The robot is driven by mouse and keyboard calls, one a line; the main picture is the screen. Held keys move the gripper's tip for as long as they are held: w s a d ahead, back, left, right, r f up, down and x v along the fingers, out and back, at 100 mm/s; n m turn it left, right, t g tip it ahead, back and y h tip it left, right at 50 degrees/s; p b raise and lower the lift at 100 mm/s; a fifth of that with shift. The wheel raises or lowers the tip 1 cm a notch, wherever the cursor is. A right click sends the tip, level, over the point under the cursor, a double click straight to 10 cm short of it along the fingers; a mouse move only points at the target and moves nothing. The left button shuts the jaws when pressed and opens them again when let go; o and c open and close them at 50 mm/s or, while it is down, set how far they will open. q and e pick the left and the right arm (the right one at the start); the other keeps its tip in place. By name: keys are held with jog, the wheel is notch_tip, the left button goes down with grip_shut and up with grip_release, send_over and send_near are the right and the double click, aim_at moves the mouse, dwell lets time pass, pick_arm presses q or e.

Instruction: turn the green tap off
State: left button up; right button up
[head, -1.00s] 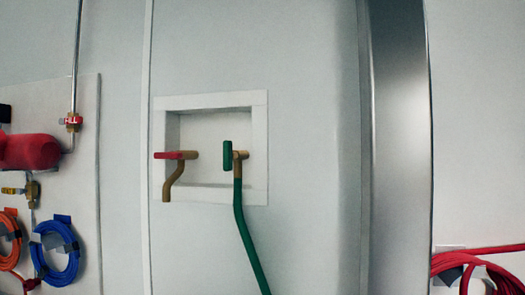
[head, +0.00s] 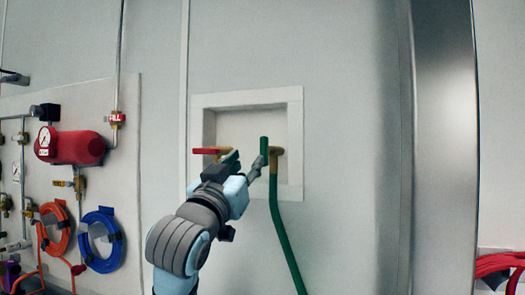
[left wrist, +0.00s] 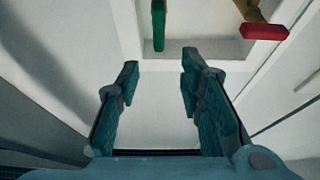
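The green tap has an upright green handle (head: 264,146) on a brass body (head: 277,151), with a green hose (head: 280,225) running down from it. It sits at the right of a white recessed box in the wall. My left gripper (head: 245,162) is just left of the handle in the head view, its fingers spread. In the left wrist view the open, empty fingers (left wrist: 160,68) point toward the green handle (left wrist: 158,25), which is beyond the tips and roughly in line with the gap. No contact shows. My right gripper is out of view.
The red tap handle (head: 206,151) is close by, left of my left gripper; it also shows in the left wrist view (left wrist: 264,32). The recess frame (head: 246,98) surrounds both taps. A panel with a red tank (head: 75,147) and coiled hoses is at left.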

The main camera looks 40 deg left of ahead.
aim_at(262, 145)
pick_arm(q)
jog(key=p+x, duration=0.3)
jog(key=x, duration=0.8)
jog(key=shift+w+a, duration=0.1)
jog(key=shift+w, duration=0.5)
jog(key=shift+c, duration=0.6)
grip_shut()
